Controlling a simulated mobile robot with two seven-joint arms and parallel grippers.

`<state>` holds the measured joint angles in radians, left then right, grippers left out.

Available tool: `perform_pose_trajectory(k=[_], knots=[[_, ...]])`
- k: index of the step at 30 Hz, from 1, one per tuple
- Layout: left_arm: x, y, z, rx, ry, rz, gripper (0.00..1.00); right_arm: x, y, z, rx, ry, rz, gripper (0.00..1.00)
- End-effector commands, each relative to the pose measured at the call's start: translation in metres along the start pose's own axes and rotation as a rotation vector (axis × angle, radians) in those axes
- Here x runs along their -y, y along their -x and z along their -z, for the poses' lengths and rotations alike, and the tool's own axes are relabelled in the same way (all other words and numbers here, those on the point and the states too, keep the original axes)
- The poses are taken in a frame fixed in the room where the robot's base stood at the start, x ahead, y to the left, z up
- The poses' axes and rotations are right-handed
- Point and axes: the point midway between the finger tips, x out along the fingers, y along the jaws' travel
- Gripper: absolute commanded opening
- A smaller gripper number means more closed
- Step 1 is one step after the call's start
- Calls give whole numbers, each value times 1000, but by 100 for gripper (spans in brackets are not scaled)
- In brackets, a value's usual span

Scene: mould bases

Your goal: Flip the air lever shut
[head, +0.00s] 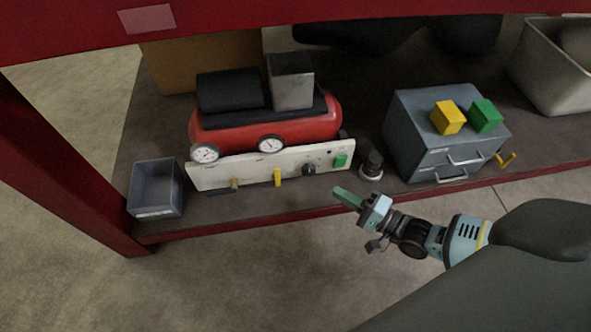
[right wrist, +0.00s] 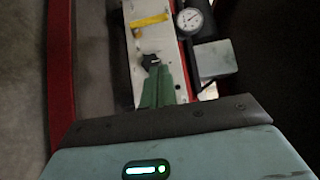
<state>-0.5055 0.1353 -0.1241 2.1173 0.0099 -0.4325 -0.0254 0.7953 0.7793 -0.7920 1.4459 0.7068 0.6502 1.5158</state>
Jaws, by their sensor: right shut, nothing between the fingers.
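A white panel (head: 205,176) runs along the front of a red compressor (head: 225,137) on the shelf. A yellow lever (head: 277,177) on it stands upright, across the panel's length; I take this as the air lever. It also shows in the right wrist view (right wrist: 150,20). Right of it are a black knob (head: 308,170) and a green switch (head: 340,160). My right gripper (head: 347,196) has green fingers, shut and empty, in front of the panel's right end and apart from the lever. In the right wrist view the fingertips overlap the knob (right wrist: 150,60); contact cannot be told. My left gripper is out of view.
A grey bin (head: 140,205) stands left of the panel. A dark cylindrical part (head: 372,163) and a grey drawer cabinet (head: 410,130) with yellow and green blocks stand to the right. The red shelf edge (head: 300,206) runs in front. Open floor lies before it.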

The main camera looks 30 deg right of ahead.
Motion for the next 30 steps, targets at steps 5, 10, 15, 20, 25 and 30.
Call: perform_pose_trajectory(k=[5,10,15,20,25,30], knots=[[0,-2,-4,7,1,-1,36,0,-12,0,0,0,3,0],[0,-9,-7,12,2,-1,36,-1,-39,-1,1,1,4,0],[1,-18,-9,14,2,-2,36,-1,-71,-1,0,0,3,0],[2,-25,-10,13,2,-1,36,0,-100,-1,1,1,4,0],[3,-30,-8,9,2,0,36,0,-117,-18,1,-2,2,0],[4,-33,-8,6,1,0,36,0,-126,-27,1,0,1,0]])
